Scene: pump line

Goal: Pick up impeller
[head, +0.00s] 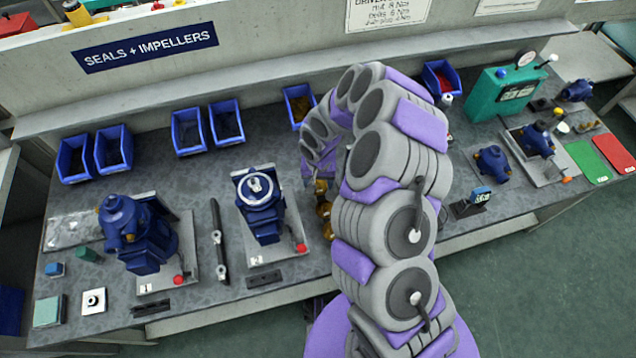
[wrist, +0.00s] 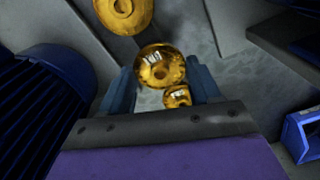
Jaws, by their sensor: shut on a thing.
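A shiny brass impeller (wrist: 158,62) sits between the two blue-grey fingers of my gripper (wrist: 161,76) in the wrist view. The fingers are shut on it from both sides. A smaller round brass piece (wrist: 177,97) shows just below it, between the fingers; I cannot tell whether it is part of the same impeller. Another brass round part (wrist: 123,12) lies farther off at the top. In the head view, brass parts (head: 323,208) show on the bench just left of my arm, which hides most of the gripper.
A blue pump (head: 260,205) on a grey plate stands left of the brass parts, with another blue pump (head: 135,235) farther left. Blue bins (head: 227,122) line the back of the bench (head: 350,225). A green tester (head: 503,95) and more pumps stand at the right.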

